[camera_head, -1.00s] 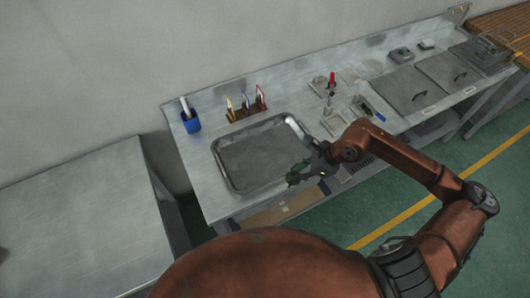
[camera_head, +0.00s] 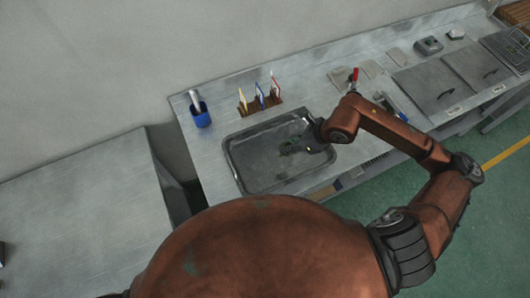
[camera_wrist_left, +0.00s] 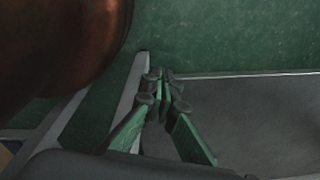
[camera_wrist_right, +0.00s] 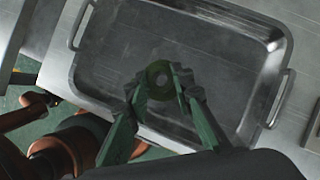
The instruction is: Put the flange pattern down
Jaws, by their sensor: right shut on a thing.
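The flange pattern (camera_wrist_right: 159,72) is a green ring with a round hole, seen between the fingertips of my right gripper (camera_wrist_right: 163,88) in the right wrist view. The right gripper is shut on it. In the head view my right gripper (camera_head: 294,144) is over the right part of the metal tray (camera_head: 237,171), and the pattern is too small to make out clearly there. Whether the pattern touches the tray floor I cannot tell. My left gripper (camera_wrist_left: 163,78) has its fingertips together with nothing visible between them, away from the tray.
The tray rim (camera_wrist_right: 281,85) has raised walls and handles. Behind it on the bench stand a blue cup (camera_head: 201,118) and a wooden rack (camera_head: 262,107) with several tools. Fixtures and metal lids (camera_head: 433,86) lie to the right. The tray's left part is clear.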

